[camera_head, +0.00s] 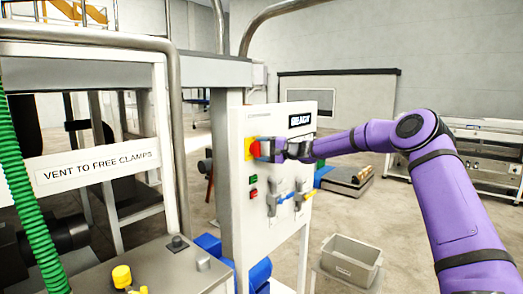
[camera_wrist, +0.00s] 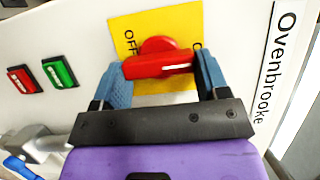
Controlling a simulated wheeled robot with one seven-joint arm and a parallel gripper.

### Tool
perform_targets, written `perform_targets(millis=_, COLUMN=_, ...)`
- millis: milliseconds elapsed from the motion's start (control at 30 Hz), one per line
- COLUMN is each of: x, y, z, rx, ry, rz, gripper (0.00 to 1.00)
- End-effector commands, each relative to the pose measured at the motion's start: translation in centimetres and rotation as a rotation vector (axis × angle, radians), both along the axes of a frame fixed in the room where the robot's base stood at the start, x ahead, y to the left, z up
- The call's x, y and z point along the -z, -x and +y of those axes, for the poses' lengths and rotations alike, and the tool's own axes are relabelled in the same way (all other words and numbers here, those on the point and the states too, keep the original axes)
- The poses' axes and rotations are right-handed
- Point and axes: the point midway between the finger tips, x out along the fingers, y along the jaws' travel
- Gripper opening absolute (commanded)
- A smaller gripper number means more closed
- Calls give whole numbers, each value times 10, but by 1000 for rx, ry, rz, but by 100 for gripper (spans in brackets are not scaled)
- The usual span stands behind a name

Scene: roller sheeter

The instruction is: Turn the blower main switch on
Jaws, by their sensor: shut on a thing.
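The blower main switch is a red rotary handle on a yellow plate (camera_head: 249,148) at the upper left of the white control panel (camera_head: 262,225). In the wrist view the red handle (camera_wrist: 158,64) lies between the two blue finger pads of my gripper (camera_wrist: 165,80), one at each end. My gripper is shut on the handle. The yellow plate (camera_wrist: 150,25) shows "OFF" at its left; the lettering at its right is mostly hidden by a finger. In the head view my gripper (camera_head: 268,149) reaches the switch from the right and hides part of it.
Below the switch are a green button (camera_head: 253,179) and a red button (camera_head: 254,194). Two valves with blue (camera_head: 285,196) and yellow (camera_head: 309,194) handles stick out lower on the panel. A grey bin (camera_head: 350,262) stands right of the panel. A metal frame (camera_head: 165,130) stands left.

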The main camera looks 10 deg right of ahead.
Motion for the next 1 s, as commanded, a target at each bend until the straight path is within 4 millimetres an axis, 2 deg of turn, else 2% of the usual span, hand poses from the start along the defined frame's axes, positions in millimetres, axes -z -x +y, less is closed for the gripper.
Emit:
perform_targets(millis=467, x=1, y=0, z=-1, rx=1, ry=-11, rz=10, gripper=44)
perform_targets(millis=500, x=1, y=0, z=-1, rx=1, ry=-11, rz=10, gripper=77)
perform_targets(millis=567, x=1, y=0, z=-1, rx=1, ry=-11, rz=10, gripper=91)
perform_targets(millis=600, x=1, y=0, z=-1, rx=1, ry=-10, rz=9, gripper=94)
perform_targets(millis=867, x=1, y=0, z=-1, rx=1, ry=-10, rz=8, gripper=94)
perform_targets(millis=1000, x=1, y=5, z=-11, rx=3, ry=-8, rz=8, gripper=94)
